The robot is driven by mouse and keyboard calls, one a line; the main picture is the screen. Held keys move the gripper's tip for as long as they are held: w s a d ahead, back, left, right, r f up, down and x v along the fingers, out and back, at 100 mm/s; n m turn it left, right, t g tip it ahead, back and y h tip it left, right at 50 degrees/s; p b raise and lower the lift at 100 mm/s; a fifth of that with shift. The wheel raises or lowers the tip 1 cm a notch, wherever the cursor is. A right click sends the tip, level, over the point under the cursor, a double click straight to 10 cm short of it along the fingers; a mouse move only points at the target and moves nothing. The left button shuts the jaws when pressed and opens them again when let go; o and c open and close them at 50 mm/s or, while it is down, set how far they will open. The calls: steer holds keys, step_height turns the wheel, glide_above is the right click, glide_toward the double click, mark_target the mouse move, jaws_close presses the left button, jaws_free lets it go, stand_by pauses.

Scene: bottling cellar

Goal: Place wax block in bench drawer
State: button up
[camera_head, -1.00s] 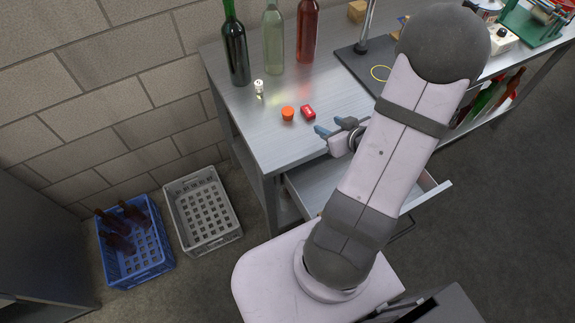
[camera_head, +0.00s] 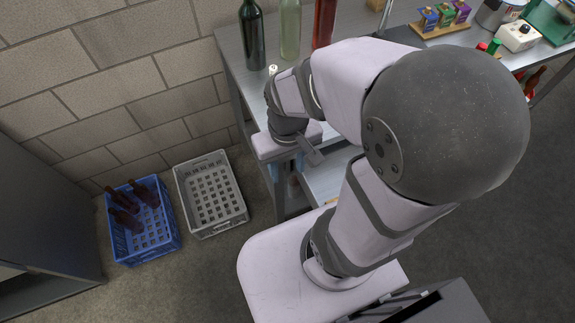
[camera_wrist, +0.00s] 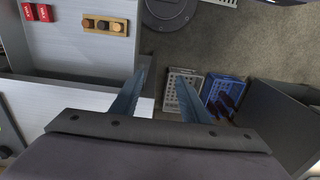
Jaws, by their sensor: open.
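My gripper (camera_wrist: 163,85) is open, with nothing between its blue fingers in the wrist view. In the head view it points down by the bench's front left corner, mostly covered by my wrist. The bench drawer (camera_head: 325,182) is pulled open beside it, partly behind my arm. The wrist view looks into the drawer (camera_wrist: 90,52) at upper left.
A dark bottle (camera_head: 252,35), a clear bottle (camera_head: 290,28) and a red bottle (camera_head: 324,22) stand at the back left of the bench. A grey crate (camera_head: 243,218) and a blue crate (camera_head: 172,250) are on the floor at left, with clear floor around them.

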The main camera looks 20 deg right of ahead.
steer(key=shift+a, duration=0.1)
steer(key=shift+c, duration=1)
